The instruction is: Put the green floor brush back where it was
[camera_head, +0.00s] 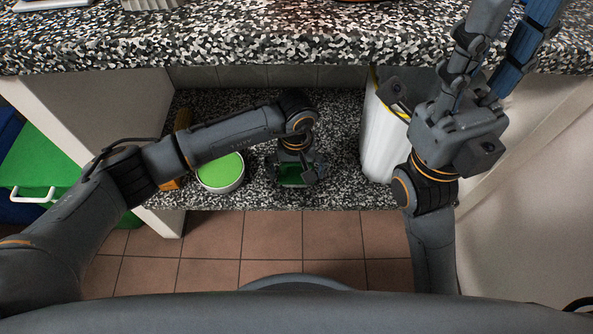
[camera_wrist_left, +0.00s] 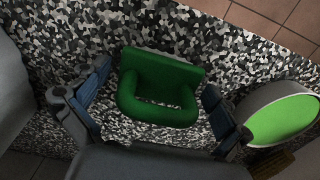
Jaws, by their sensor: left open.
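The green floor brush (camera_wrist_left: 163,72) lies on the speckled lower shelf, its flat block and looped handle showing in the left wrist view. In the head view only a green patch of the brush (camera_head: 292,178) shows under my left gripper (camera_head: 297,174). My left gripper is open over the brush, and in the left wrist view its blue-padded fingers (camera_wrist_left: 157,88) stand one on each side, apart from it. My right gripper (camera_head: 502,45) is raised at the upper right, its fingertips cut off by the picture's edge, and I see nothing held in it.
A round white container with a green top (camera_head: 220,173) stands left of the brush. A white ribbed bin (camera_head: 378,142) stands to the right. The speckled worktop (camera_head: 290,45) overhangs the shelf (camera_head: 340,185). A green crate with a white handle (camera_head: 45,165) is far left.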

